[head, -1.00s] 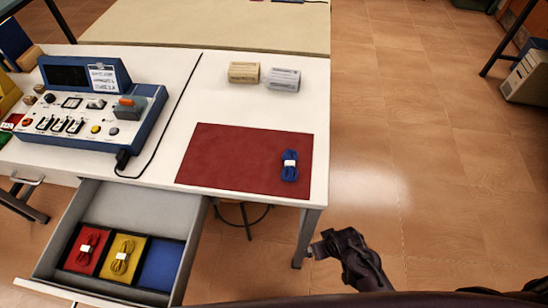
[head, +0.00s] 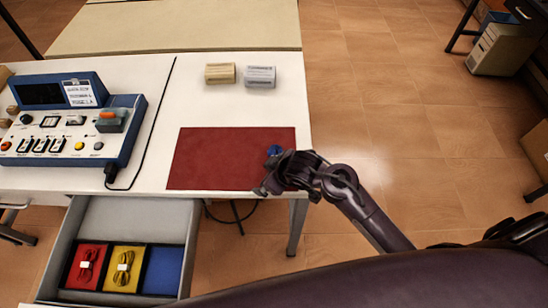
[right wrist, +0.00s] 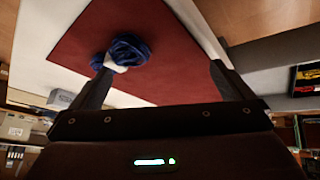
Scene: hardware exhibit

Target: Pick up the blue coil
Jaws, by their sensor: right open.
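The blue coil (head: 274,150) lies on the right part of the red mat (head: 215,155), mostly hidden behind my right gripper (head: 266,188) in the head view. In the right wrist view the coil (right wrist: 128,50) has a white band and lies ahead of the fingers, close to the left fingertip. My right gripper (right wrist: 160,75) is open, with no object held, and is over the mat's front right corner. I cannot tell whether the left finger touches the coil. My left gripper is not in view.
An open drawer (head: 75,215) below holds a red coil (head: 88,262), a yellow coil (head: 123,267) and an empty blue compartment (head: 163,270). A blue control box (head: 75,115) with a cable stands at left. Two small blocks (head: 220,73) (head: 260,76) stand at the back.

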